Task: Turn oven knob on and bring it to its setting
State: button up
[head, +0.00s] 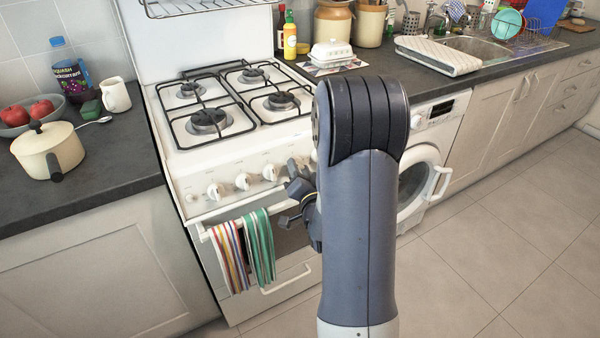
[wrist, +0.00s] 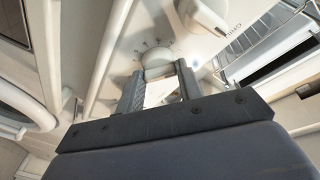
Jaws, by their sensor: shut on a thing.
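The white stove (head: 240,150) has a row of round white knobs on its front panel. The knobs left of my gripper, such as this one (head: 242,181), show clearly in the head view. My gripper (head: 292,178) is at the right part of this panel, partly hidden behind my arm. In the wrist view, my gripper's two fingers (wrist: 161,73) are shut on a round white knob (wrist: 157,57), one finger on each side. Small dark marks show on the panel around it. The knob's exact turn angle is hard to tell. Another white knob (wrist: 204,16) is beside it.
Striped towels (head: 229,257) and green towels (head: 260,245) hang from the oven handle below the knobs. A washer (head: 430,150) with a round door is to the right. A cream pot (head: 47,150) is on the left counter. Tiled floor at right is clear.

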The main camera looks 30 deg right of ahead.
jog(key=n+y+b, duration=0.1)
jog(key=n+b, duration=0.1)
jog(key=b, duration=0.1)
jog(key=n+t+y+b, duration=0.1)
jog(key=n+b, duration=0.2)
jog(key=n+y+b, duration=0.1)
jog(key=n+b, duration=0.2)
jog(key=shift+d+f+b, duration=0.2)
jog(key=shift+f+b, duration=0.05)
jog(key=shift+b, duration=0.1)
jog(key=shift+r+n+y+b, duration=0.1)
jog(key=shift+n+y+b, duration=0.5)
jog(key=shift+n, duration=0.6)
jog(key=shift+r, duration=0.1)
jog(key=o, duration=1)
